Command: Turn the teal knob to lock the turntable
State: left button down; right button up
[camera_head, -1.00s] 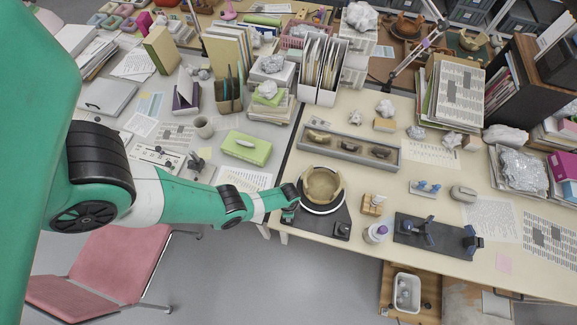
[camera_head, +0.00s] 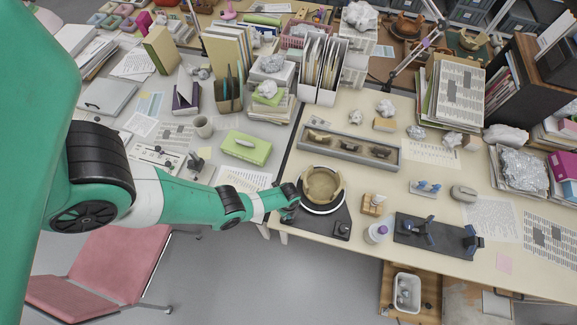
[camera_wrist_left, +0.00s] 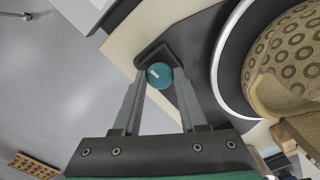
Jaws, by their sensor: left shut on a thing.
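The teal knob (camera_wrist_left: 160,75) sits at a corner of the black turntable base (camera_wrist_left: 205,40). My left gripper (camera_wrist_left: 158,77) is shut on the knob, with a finger on each side of it. In the head view, my left gripper (camera_head: 288,214) is at the left edge of the turntable (camera_head: 322,210), and it hides the knob. The turntable has a white-rimmed disc and carries a tan bowl-shaped pot (camera_head: 322,184) with an uneven rim. The pot's patterned wall also shows in the left wrist view (camera_wrist_left: 290,60). My right gripper is not in view.
A grey tray with sherds (camera_head: 350,148) lies behind the turntable. A small wooden block stand (camera_head: 373,205), a white jar with a purple lid (camera_head: 377,233) and a black mat with blue-and-black fixtures (camera_head: 438,236) are to its right. The table's front edge is close.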

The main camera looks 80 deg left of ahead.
pick_arm(q)
jog(key=shift+m, duration=0.5)
jog(key=shift+c, duration=2.2)
grip_release()
notch_tip(320, 180, up, 12)
jog(key=p, duration=1.1)
jog(key=shift+f+p, duration=0.15)
jog(key=shift+p, duration=0.2)
